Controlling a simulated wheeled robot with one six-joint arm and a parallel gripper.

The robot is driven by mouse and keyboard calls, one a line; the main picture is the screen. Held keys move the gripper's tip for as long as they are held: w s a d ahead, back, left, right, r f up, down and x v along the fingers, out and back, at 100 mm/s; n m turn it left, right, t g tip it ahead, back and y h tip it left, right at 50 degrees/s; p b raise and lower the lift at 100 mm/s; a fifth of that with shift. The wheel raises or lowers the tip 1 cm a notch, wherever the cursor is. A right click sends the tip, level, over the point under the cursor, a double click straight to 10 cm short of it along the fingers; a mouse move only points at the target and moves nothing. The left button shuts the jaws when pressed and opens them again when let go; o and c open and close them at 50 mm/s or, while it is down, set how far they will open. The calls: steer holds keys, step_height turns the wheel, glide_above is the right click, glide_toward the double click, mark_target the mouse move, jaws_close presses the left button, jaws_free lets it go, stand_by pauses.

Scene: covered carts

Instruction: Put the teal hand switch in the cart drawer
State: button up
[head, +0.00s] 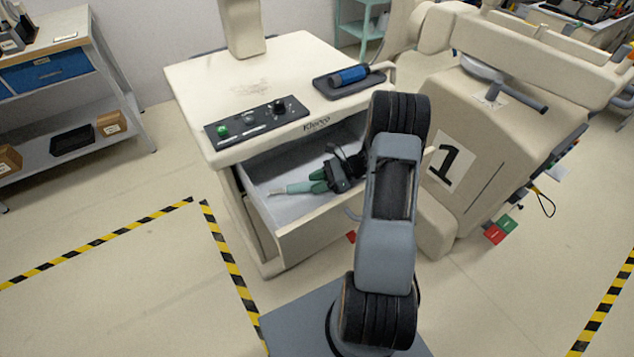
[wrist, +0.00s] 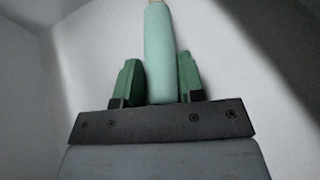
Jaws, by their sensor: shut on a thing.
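The teal hand switch (head: 293,188) is a slim rod with a pale tip, seen over the open cart drawer (head: 302,221) in the head view. My gripper (head: 319,181) is shut on it, and the switch sticks out to the left. In the wrist view the hand switch (wrist: 159,50) lies between the two green fingers of my gripper (wrist: 158,82), its pale tip pointing away. The light drawer floor lies behind it. I cannot tell whether the switch touches the floor. Its far end is hidden by the gripper.
A beige machine marked 1 (head: 483,135) stands close on the right. A shelf (head: 65,95) is at the left. Striped tape marks the floor.

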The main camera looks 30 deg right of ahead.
steer(key=o, duration=0.9)
steer(key=shift+f, duration=0.1)
steer(key=shift+o, duration=0.2)
steer(key=shift+d+r, duration=0.15)
steer(key=shift+r, duration=0.15)
steer(key=shift+v, duration=3.6)
